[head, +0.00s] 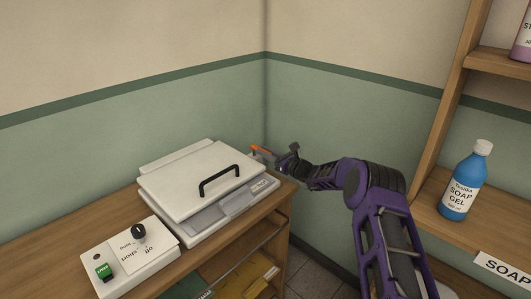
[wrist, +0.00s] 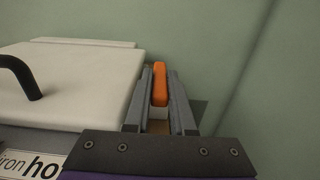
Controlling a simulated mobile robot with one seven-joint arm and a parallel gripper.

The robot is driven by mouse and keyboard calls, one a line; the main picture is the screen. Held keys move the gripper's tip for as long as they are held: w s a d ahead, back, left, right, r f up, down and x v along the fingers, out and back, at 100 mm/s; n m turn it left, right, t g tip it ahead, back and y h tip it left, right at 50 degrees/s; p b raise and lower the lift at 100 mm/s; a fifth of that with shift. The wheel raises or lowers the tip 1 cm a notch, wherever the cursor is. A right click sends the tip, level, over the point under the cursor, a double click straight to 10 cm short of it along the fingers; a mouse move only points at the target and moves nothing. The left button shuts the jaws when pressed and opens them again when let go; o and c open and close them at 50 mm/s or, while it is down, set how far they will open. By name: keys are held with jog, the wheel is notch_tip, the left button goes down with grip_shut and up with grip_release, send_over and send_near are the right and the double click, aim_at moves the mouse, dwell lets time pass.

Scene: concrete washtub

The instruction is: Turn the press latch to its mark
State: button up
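The press (head: 195,185) is a pale flat machine with a black handle (head: 219,180) on its closed-looking lid, standing on a wooden bench. Its latch is an orange lever (head: 263,149) at the press's right side. In the wrist view the latch (wrist: 160,83) stands upright between the two grey fingers of my gripper (wrist: 160,95). Both fingertips appear to touch its sides, with no clear gap. In the head view my gripper (head: 280,156) reaches it from the right. The latch's base is mostly hidden by the fingers, and I see no mark for it.
A control box (head: 130,258) with a black knob and a green switch sits left of the press. A blue soap gel bottle (head: 466,180) stands on the wooden shelf (head: 437,214) at right. Green walls meet close behind the press and my gripper.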

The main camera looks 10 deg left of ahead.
grip_shut()
dwell(1.0)
